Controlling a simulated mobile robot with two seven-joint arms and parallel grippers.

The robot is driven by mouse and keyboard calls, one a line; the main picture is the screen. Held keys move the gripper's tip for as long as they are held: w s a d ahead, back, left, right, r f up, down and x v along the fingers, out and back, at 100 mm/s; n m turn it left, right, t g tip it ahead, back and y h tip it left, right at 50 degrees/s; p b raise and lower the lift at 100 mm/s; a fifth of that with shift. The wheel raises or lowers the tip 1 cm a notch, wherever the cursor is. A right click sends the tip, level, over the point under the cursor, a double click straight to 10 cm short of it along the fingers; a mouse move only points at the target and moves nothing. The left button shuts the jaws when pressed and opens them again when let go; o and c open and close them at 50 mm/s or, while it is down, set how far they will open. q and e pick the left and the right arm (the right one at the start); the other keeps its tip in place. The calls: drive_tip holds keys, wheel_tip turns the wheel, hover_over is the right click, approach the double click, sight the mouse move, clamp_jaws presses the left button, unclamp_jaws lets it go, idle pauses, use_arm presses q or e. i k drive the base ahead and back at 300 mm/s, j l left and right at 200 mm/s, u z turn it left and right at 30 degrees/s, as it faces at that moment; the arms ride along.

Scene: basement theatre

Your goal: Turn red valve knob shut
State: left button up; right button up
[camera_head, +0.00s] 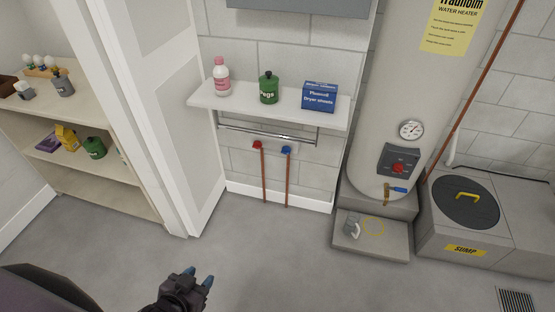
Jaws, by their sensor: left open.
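A small red valve knob (257,145) sits on the wall below the white shelf, at the top of a copper pipe. Whether it is open or shut cannot be told at this size. A blue valve knob (287,150) sits to its right on a second pipe. My left gripper (199,277) is at the bottom of the view with its blue-tipped fingers apart and nothing between them. It is well apart from the red knob, nearer to me and lower left in the picture. My right gripper is out of view.
The white shelf (240,101) juts out above the knobs, with a metal rail (270,134) under it. A water heater (390,80) with a red dial (398,168) stands right, beside a sump box (440,237). A white door (160,90) stands left. The grey floor (270,260) ahead is clear.

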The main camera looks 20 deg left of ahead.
sight(258, 145)
drive_tip(key=i+j, duration=0.1)
drive_tip(key=j, duration=0.4)
drive_tip(key=i+j, duration=0.15)
drive_tip(key=j, duration=0.4)
drive_tip(key=i+j+u, duration=0.1)
drive_tip(key=j, duration=0.4)
drive_tip(key=i+j, duration=0.15)
drive_tip(key=j, duration=0.4)
drive_tip(key=i+j+u, duration=0.1)
drive_tip(key=j, duration=0.4)
drive_tip(key=i+j, duration=0.2)
drive_tip(key=j, duration=0.3)
drive_tip(key=i+j, duration=0.15)
drive_tip(key=j, duration=0.35)
drive_tip(key=i+j+u, duration=0.1)
drive_tip(key=j, duration=0.4)
